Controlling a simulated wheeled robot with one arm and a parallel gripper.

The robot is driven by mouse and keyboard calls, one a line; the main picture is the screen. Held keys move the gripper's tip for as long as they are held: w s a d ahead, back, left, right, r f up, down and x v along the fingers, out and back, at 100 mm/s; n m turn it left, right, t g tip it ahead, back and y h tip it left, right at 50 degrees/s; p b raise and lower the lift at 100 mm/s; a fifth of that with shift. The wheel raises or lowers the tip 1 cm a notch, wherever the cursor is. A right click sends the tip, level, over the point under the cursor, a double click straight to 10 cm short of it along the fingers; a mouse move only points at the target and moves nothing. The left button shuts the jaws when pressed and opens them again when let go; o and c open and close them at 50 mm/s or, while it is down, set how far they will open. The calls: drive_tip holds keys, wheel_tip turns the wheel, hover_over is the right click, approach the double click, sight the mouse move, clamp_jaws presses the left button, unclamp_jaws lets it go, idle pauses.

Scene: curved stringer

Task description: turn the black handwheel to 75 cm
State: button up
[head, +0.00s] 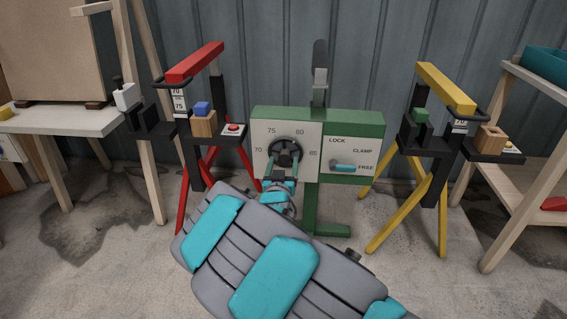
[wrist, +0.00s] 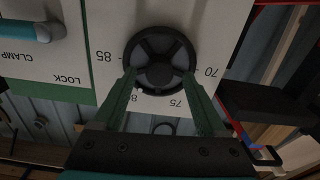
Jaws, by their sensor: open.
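The black handwheel (head: 285,152) is on the white dial panel (head: 262,131) of a green machine, ringed by the numbers 70, 75, 80 and 85. In the wrist view the handwheel (wrist: 160,43) appears upside down with its spokes and hub. A small white mark shows by its rim near the 80; I cannot tell whether it is on the wheel. My gripper (wrist: 160,73) is open, one finger towards each side of the wheel, the tips overlapping its rim in the picture. I cannot tell whether they touch it. My gripper also shows in the head view (head: 283,172).
A red-topped stand (head: 195,62) is at left, a yellow-topped stand (head: 446,88) at right. A white table (head: 70,121) and a wooden rack (head: 520,150) stand further out.

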drive_tip(key=shift+w, duration=0.35)
clamp_jaws()
idle(0.5)
